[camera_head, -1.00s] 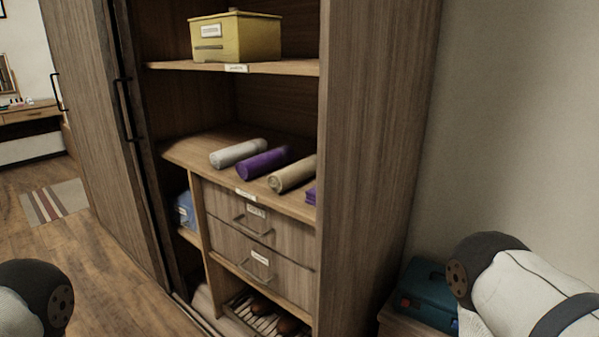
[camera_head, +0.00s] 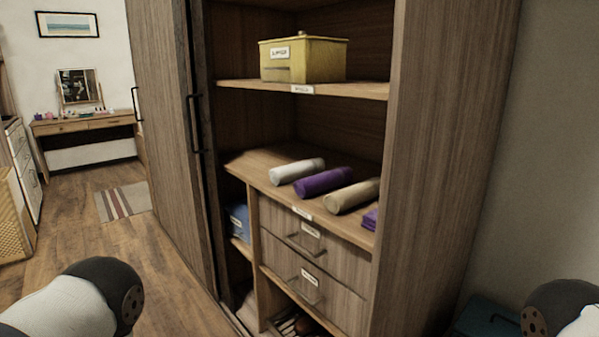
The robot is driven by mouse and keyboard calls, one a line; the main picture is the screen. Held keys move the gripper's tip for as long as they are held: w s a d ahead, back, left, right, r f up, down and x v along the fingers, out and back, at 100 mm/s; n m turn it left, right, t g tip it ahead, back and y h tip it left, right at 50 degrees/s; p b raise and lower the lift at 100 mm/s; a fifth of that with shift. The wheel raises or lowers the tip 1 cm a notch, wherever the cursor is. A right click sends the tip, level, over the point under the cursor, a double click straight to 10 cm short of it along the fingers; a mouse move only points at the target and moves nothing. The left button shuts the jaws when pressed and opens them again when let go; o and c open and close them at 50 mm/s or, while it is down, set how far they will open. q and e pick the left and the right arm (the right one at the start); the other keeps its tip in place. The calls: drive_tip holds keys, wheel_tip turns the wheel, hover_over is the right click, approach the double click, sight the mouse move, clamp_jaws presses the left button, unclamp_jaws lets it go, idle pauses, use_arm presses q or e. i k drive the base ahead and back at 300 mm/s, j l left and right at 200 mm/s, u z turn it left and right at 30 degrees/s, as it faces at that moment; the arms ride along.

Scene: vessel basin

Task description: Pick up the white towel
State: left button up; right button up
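The white towel (camera_head: 296,171) is rolled up and lies on the wardrobe's middle shelf (camera_head: 250,165), at the left end of a row of rolled towels. A purple rolled towel (camera_head: 323,182) lies just right of it, then a beige one (camera_head: 352,196). My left arm shows at the lower left and my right arm at the lower right, both well away from the towel. Neither gripper shows in the view.
A yellow box (camera_head: 303,61) stands on the upper shelf (camera_head: 350,89). A folded purple cloth (camera_head: 370,219) lies at the shelf's right end. Drawers (camera_head: 310,250) are below. The sliding door (camera_head: 165,130) is on the left, the side panel (camera_head: 445,150) on the right. Open floor (camera_head: 160,265) lies left.

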sight(283, 175)
drive_tip(key=i+j, duration=0.2)
drive_tip(key=j, duration=0.15)
drive_tip(key=i+j+z, duration=0.1)
drive_tip(key=j, duration=0.25)
drive_tip(key=i+j, duration=0.25)
drive_tip(key=j+z, duration=0.05)
drive_tip(key=j, duration=0.05)
